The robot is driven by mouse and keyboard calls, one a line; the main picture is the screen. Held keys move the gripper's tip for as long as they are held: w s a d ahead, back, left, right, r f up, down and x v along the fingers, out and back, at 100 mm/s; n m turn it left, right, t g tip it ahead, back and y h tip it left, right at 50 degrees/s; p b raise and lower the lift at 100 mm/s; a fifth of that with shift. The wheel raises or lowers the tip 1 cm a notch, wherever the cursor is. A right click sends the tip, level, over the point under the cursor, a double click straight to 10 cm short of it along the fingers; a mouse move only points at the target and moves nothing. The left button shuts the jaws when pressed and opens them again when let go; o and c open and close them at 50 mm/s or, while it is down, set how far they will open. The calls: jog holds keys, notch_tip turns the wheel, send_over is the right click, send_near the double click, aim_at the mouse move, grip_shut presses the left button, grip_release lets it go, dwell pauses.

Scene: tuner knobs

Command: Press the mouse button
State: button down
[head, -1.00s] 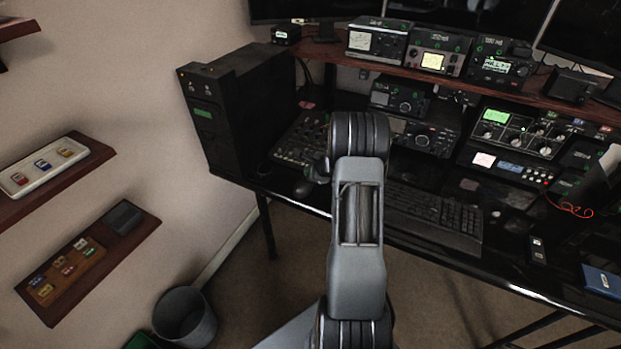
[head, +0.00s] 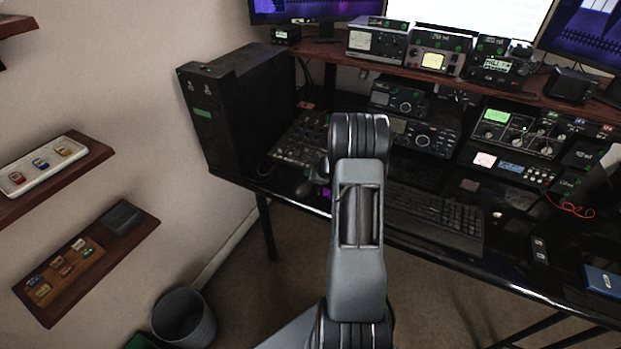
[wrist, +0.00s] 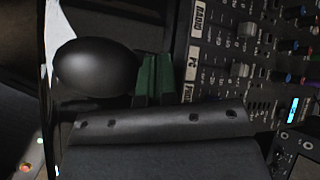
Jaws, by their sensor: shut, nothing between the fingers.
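The black mouse (head: 304,188) sits on the dark desk, left of my arm. In the wrist view it shows as a smooth dark oval (wrist: 95,68) at the upper left. My gripper (head: 319,170) is mostly hidden behind my arm in the head view, close to the mouse. In the wrist view my gripper (wrist: 154,62) shows green fingertips together, with nothing between them, just right of the mouse. I cannot tell whether they touch it.
A mixer panel (head: 300,138) lies behind the mouse; its sliders fill the right of the wrist view. A black PC tower (head: 235,105) stands to the left. A keyboard (head: 435,217) lies to the right. Lit monitors (head: 480,15) stand above the radios.

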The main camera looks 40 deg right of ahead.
jog(key=shift+r, duration=0.15)
jog(key=shift+r+p, duration=0.3)
jog(key=shift+r, duration=0.25)
jog(key=shift+r, duration=0.1)
jog(key=shift+r+p, duration=1.75)
jog(key=shift+r, duration=0.7)
